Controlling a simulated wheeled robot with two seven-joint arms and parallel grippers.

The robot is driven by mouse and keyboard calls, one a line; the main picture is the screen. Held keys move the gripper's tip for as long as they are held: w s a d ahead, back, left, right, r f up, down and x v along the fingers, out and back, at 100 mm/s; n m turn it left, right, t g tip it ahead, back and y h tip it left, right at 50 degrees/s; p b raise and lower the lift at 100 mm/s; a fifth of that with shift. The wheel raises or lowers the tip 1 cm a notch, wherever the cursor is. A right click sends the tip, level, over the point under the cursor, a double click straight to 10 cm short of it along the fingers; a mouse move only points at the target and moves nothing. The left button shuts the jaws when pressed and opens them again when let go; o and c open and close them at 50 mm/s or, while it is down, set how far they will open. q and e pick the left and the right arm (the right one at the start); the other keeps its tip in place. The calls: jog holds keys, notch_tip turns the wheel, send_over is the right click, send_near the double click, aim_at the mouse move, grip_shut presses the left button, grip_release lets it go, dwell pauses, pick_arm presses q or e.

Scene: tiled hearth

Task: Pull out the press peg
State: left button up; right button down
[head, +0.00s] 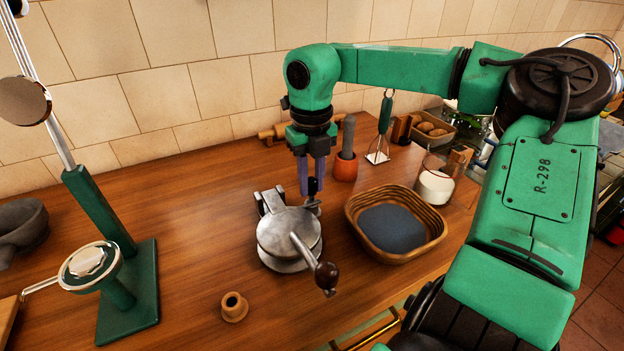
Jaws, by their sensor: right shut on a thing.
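The press (272,234), a round grey metal one with a lever handle ending in a dark knob, stands on the wooden counter in the middle. My right gripper (311,190) points down at the back right edge of the press. It is shut on the press peg (313,186), whose dark top shows at the fingertips. The fingers hide part of the peg, and I cannot tell how far it sits in the press. My left gripper is not in view.
A wicker basket (436,236) with a dark lining stands close right of the press. A small wooden cup (233,309) is in front. An orange pot (345,168) stands behind; a green stand (140,290) stands left. The counter between stand and press is mostly clear.

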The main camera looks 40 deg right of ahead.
jog(key=shift+r+p, duration=0.4)
jog(key=shift+r, duration=0.3)
notch_tip(320, 180, up, 7)
jog(key=p, duration=0.5)
jog(key=shift+f, duration=0.35)
